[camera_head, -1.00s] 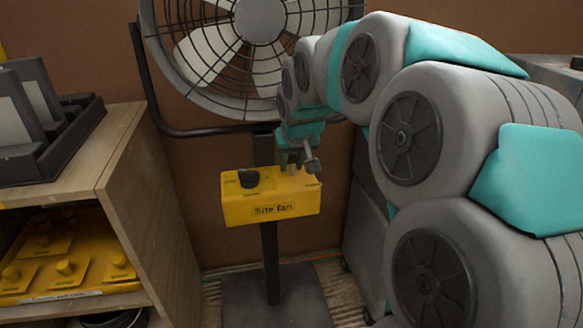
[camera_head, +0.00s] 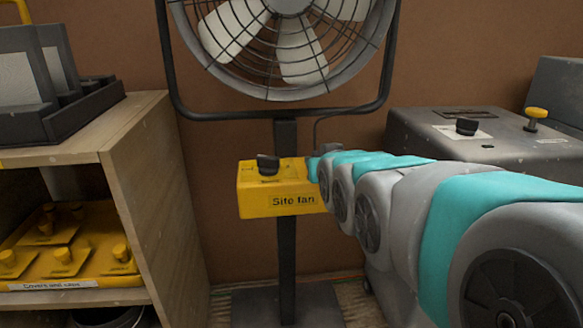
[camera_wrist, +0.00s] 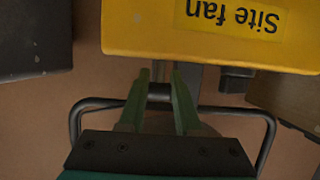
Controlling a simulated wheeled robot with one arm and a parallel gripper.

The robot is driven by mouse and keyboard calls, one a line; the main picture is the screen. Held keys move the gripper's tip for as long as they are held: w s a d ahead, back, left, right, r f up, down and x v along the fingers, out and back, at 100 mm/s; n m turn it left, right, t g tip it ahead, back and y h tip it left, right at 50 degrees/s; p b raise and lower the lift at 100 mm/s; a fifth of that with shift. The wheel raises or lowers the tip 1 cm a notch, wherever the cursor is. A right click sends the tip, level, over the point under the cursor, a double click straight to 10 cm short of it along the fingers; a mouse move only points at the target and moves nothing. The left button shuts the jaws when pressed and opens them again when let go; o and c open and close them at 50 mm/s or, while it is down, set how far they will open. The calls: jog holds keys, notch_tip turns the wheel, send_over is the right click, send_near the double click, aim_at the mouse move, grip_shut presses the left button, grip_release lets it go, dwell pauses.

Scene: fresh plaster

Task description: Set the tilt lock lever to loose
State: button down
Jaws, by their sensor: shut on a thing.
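The yellow control box (camera_head: 262,203) labelled "Site fan" is fixed to the fan's dark post (camera_head: 287,250); it shows upside down in the wrist view (camera_wrist: 140,35). A black knob (camera_head: 268,164) stands on its top. In the wrist view my gripper (camera_wrist: 160,78) has its two green fingers closed on a short dark cylindrical piece (camera_wrist: 160,92), which looks like the tilt lock lever, close by the box. Whether it stands at loose or locked cannot be seen. In the head view my arm hides my gripper and the right end of the box.
The fan's cage (camera_head: 285,50) and bent tube frame (camera_head: 270,110) stand above the box. A wooden shelf (camera_head: 150,180) with yellow covers (camera_head: 65,250) is at left. A grey machine (camera_head: 430,135) with a black knob and yellow button is at right, behind my arm.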

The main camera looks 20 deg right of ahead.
jog(key=shift+s+f+t, duration=0.1)
jog(key=shift+t, duration=0.2)
jog(key=c, duration=0.6)
grip_release()
jog(key=v, duration=0.7)
jog(key=shift+s+a, duration=0.2)
jog(key=shift+s, duration=0.2)
